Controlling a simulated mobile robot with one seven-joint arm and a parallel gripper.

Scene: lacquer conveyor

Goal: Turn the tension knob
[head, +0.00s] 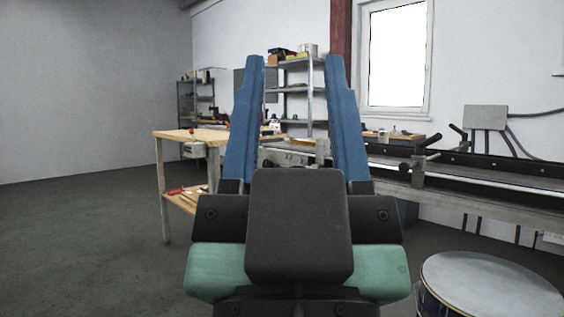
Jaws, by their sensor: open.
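My gripper (295,62) fills the middle of the head view, with two blue fingers pointing up and away, spread wide apart. Nothing is seen held between them. The conveyor (490,178) runs along the right side, beyond my gripper. A black-handled clamp or knob fitting (419,160) stands on its near rail, to the right of the right finger. A second dark handle (458,133) sits behind it on the far side. I cannot tell which of these is the tension knob. The fingers touch neither. My gripper hides part of the conveyor's left end.
A wooden workbench (190,135) with tools on its lower shelf stands at left centre. A drum (490,287) with a pale top is close at the lower right. Metal shelves (298,88) stand behind. A grey box (485,117) with cables is on the wall. Floor at left is clear.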

